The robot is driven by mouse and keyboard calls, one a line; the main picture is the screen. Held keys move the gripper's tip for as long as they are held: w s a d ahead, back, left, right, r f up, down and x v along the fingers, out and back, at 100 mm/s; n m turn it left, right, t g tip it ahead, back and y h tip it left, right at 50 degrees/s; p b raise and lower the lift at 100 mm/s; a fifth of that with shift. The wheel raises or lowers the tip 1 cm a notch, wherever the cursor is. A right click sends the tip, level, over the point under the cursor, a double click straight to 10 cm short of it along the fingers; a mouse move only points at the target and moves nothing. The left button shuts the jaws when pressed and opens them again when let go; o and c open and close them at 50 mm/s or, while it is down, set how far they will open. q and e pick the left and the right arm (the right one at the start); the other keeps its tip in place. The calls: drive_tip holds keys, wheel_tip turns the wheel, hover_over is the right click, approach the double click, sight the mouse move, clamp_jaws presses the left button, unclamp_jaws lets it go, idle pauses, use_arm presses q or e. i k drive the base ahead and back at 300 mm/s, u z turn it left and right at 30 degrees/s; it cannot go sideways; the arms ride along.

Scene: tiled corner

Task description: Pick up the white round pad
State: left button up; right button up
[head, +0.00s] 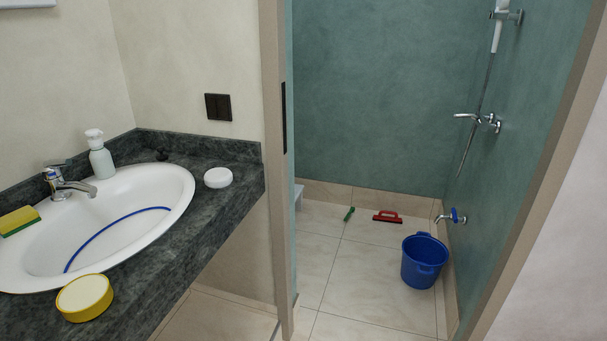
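A small white round pad (218,177) lies flat on the dark stone counter (222,212), right of the sink near the counter's far right end. A second round thing (85,297), pale cream on top with a yellow side, lies at the counter's front edge by the sink rim. Neither of my grippers shows in the head view.
The white sink (165,190) holds a curved blue strip (110,232). A tap (66,186), a soap bottle (99,155) and a yellow-green sponge (18,221) stand around it. A door frame (273,150) borders the counter's right. A blue bucket (423,262) stands beyond.

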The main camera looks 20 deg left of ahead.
sight(216, 177)
drive_tip(key=z, duration=0.3)
drive_tip(key=i, duration=1)
drive_tip(key=u, duration=2.2)
